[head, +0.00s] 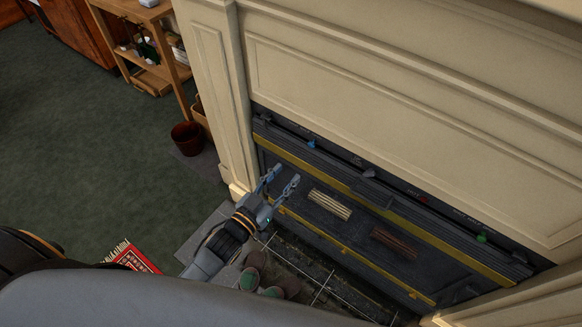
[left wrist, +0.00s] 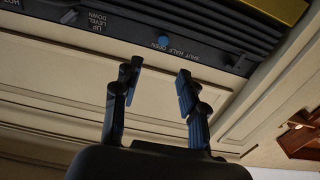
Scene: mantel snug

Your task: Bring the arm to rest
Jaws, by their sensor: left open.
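My left gripper (head: 281,181) is open and empty in front of the dark fireplace insert (head: 330,228), near its left end. Its two fingers also show spread apart in the left wrist view (left wrist: 158,85), with the cream surround behind them. A blue knob (left wrist: 163,40) is beyond the fingers, beside the words SHUT, HALF, OPEN; it also shows in the head view (head: 311,143). I cannot tell from these frames whether the fingers touch anything. My right gripper is not in view.
The cream mantel (head: 380,70) rises behind the insert. A red bucket (head: 187,138) and a wooden shelf (head: 150,55) stand left of it. Green carpet (head: 85,140) at left is clear.

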